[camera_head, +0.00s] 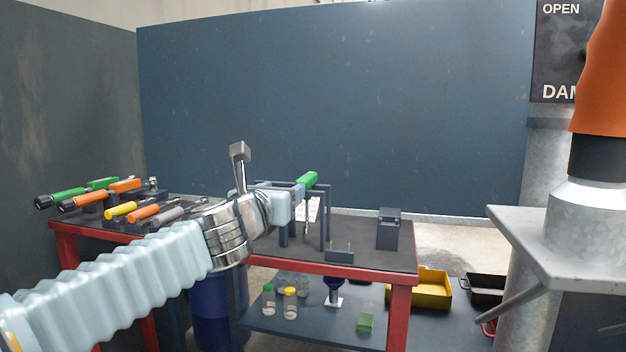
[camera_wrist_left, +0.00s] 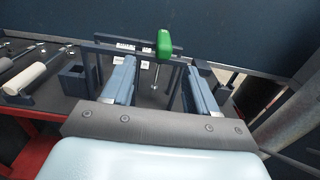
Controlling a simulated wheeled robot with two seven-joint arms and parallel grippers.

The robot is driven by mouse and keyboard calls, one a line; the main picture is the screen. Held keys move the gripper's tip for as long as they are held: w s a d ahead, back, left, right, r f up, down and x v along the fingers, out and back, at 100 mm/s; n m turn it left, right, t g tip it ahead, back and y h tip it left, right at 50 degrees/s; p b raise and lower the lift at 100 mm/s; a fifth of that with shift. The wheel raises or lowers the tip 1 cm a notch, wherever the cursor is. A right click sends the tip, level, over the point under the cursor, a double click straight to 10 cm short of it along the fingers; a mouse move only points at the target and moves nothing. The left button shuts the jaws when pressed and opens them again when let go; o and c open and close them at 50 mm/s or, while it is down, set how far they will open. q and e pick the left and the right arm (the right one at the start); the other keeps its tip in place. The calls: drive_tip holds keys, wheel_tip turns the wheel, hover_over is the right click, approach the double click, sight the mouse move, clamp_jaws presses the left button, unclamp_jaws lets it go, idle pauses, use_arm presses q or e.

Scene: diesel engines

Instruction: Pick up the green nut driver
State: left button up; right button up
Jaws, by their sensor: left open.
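A green-handled driver (camera_head: 307,181) hangs upright in a dark rack (camera_head: 326,225) on the workbench, its metal shaft pointing down. In the left wrist view, the green nut driver (camera_wrist_left: 163,43) shows beyond my fingers, its thin shaft below the handle. My left gripper (camera_head: 290,200) is at the rack, just left of the driver in the head view. In the wrist view my left gripper (camera_wrist_left: 158,72) is open and empty, its fingers to either side of the shaft. I cannot tell how far the shaft is from the fingertips. My right gripper is not in view.
More tools with green (camera_head: 68,194), orange (camera_head: 86,200) and yellow (camera_head: 120,210) handles lie at the left of the red-framed bench (camera_head: 365,255). A dark block (camera_head: 389,230) stands at right. Bottles and a yellow bin (camera_head: 432,290) are below. A pillar (camera_head: 545,165) stands far right.

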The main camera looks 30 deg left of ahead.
use_arm(q)
approach(307, 175)
drive_tip(key=x, duration=0.4)
drive_tip(key=shift+a+f, duration=0.2)
drive_tip(key=shift+a, duration=0.25)
drive_tip(key=x, duration=0.3)
drive_tip(key=d+x, duration=0.1)
drive_tip(key=x, duration=0.1)
drive_tip(key=shift+w+a+p, duration=0.1)
drive_tip(key=shift+w+p, duration=0.25)
drive_tip(key=shift+w, duration=0.1)
clamp_jaws()
